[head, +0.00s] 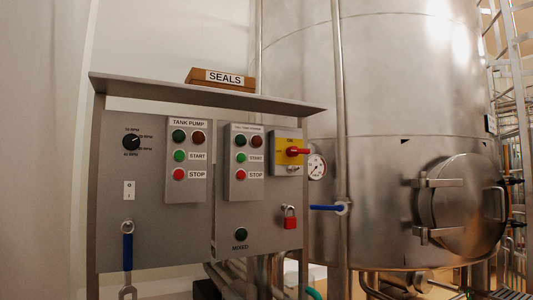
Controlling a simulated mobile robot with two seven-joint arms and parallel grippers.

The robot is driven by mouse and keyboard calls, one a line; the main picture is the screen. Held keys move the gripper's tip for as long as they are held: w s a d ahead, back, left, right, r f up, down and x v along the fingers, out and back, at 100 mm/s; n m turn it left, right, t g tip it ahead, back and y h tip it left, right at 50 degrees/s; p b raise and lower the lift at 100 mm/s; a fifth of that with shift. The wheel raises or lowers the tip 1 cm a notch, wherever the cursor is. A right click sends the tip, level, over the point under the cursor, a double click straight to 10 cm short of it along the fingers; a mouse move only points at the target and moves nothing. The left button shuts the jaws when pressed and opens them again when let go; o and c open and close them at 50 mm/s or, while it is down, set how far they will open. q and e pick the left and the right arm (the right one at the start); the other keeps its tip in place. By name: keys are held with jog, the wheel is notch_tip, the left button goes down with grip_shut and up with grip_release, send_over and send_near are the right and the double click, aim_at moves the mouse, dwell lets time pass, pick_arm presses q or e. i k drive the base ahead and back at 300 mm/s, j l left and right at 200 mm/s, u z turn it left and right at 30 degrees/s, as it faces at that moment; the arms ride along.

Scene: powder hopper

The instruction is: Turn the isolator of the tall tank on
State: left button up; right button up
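The isolator (286,150) is a yellow square plate on the right part of the grey control panel, with small lettering at its top that I cannot read surely. Its red handle (299,152) points to the right, about level. A small metal part sits just below the handle. A red padlock (290,222) hangs on the panel front below the isolator, apart from it. The tall steel tank (400,110) stands behind and to the right of the panel. Neither of my grippers shows in the head view.
The panel has a TANK PUMP box (187,159) and a second button box (243,163) left of the isolator. A wooden SEALS box (222,79) sits on the top shelf. A blue lever (324,208) and a gauge (317,167) are close right of the panel. A blue-handled tool (127,251) hangs lower left.

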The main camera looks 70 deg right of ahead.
aim_at(292, 151)
jog(key=k+l+u, duration=0.2)
jog(key=l+u, duration=0.2)
jog(key=k+l+u, duration=0.25)
jog(key=u, duration=0.15)
jog(key=k+l+u, duration=0.2)
jog(key=k, duration=0.2)
jog(key=k+l+u, duration=0.25)
jog(key=k, duration=0.15)
jog(key=k+l, duration=0.2)
jog(key=k, duration=0.25)
jog(key=k+l, duration=0.15)
jog(key=k, duration=0.25)
jog(key=l+u, duration=0.05)
